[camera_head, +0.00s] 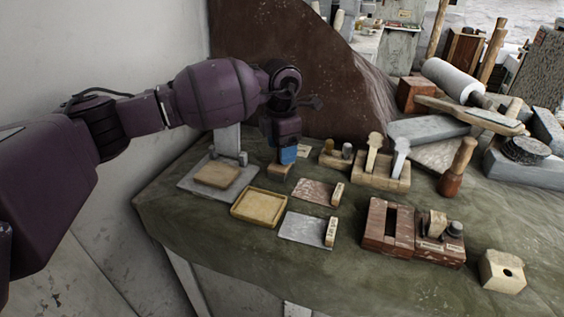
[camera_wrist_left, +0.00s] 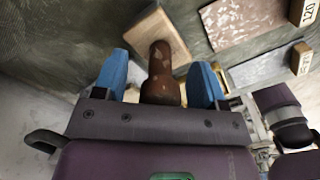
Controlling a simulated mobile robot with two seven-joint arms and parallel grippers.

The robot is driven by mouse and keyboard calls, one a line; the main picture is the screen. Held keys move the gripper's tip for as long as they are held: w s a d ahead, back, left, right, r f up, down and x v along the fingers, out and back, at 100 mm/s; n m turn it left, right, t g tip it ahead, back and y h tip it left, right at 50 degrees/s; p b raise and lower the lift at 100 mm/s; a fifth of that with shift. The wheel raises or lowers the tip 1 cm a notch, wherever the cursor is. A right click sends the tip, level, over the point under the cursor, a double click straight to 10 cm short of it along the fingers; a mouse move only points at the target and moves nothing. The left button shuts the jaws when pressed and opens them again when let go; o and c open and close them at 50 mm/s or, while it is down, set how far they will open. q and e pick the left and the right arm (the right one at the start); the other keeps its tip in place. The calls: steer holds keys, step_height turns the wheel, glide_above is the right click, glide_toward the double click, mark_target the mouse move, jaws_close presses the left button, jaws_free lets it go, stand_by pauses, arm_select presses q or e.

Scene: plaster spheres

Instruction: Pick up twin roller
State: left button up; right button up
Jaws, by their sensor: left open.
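My left gripper (camera_head: 288,155) hangs over the bench with its blue fingertips just above a small wooden block (camera_head: 279,172). In the left wrist view the fingers are open, one on each side of a brown rounded piece (camera_wrist_left: 160,78) with a narrower neck. This piece stands in front of the pale wooden block (camera_wrist_left: 168,34), and a gap shows beside each finger. I cannot tell for certain that it is the twin roller. In the head view the gripper hides it. My right gripper is not in view.
A wooden tray (camera_head: 259,206) and two slabs with labelled blocks (camera_head: 306,229) lie in front. Holders with upright tools (camera_head: 370,178) stand to the right, and brick-like blocks (camera_head: 388,228) nearer. A large brown stone mass (camera_head: 300,75) rises behind my left arm.

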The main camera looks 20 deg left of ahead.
arm_select(q)
steer(key=shift+r, duration=0.15)
steer(key=c, duration=1.1)
steer(key=shift+o, duration=0.2)
steer(key=shift+r, duration=0.5)
step_height(320, 180, up, 19)
steer(key=p, duration=0.2)
steer(key=o, duration=0.3)
steer(key=shift+c, duration=0.8)
